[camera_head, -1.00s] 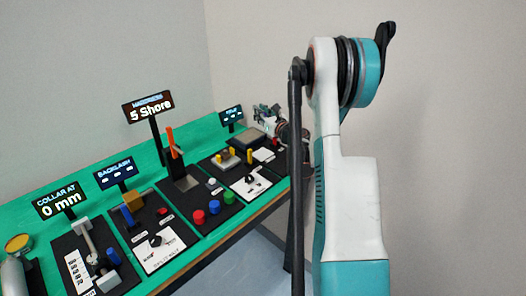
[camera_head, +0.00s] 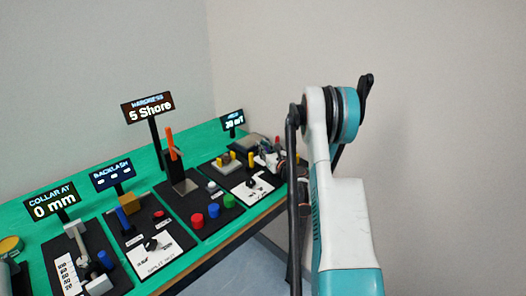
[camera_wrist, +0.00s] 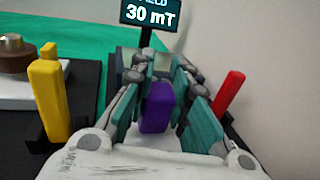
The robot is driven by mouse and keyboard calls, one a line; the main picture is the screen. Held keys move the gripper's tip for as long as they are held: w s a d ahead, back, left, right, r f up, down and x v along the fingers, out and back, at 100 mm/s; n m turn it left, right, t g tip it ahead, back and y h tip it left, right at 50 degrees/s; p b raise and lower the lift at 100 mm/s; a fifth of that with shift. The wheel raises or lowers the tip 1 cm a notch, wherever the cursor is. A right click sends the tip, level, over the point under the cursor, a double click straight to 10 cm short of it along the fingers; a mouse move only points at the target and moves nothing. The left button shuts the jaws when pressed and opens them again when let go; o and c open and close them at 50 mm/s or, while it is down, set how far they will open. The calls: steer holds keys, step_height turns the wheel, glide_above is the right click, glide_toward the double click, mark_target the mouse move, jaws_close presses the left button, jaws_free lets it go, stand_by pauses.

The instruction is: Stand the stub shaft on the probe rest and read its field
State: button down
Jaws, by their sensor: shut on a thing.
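A purple upright piece, taken to be the stub shaft (camera_wrist: 156,108), is between the teal fingers of my gripper (camera_wrist: 155,72) in the wrist view. The fingers are shut on it. In the head view my gripper (camera_head: 270,155) is low at the far right end of the bench, partly behind my arm. The field display (camera_wrist: 150,13) stands just beyond the fingers and reads 30 mT; it also shows in the head view (camera_head: 232,120). The probe rest is mostly hidden by my gripper, and I cannot tell whether the shaft touches it.
A yellow post (camera_wrist: 48,100) stands left of my gripper and a red post (camera_wrist: 229,92) right of it, both close. Other stations line the green bench (camera_head: 85,210), including the hardness display (camera_head: 148,107) reading 5 Shore and red, blue and green pieces.

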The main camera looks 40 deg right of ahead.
steer(key=shift+f, duration=0.1)
steer(key=c, duration=1.4)
jaws_free()
